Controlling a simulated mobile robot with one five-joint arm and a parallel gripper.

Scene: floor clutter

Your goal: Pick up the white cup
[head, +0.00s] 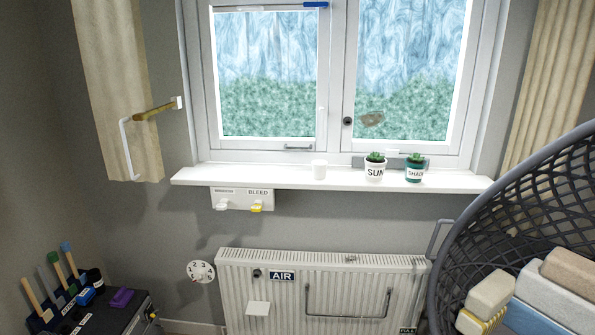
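My gripper is not in view.
A green pot marked SHADE (415,171) stands farther right on the sill. Below are a switch panel (240,200) and a radiator (300,290). A dark box (110,315) with tools stands lower left. The sill's left part is clear.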

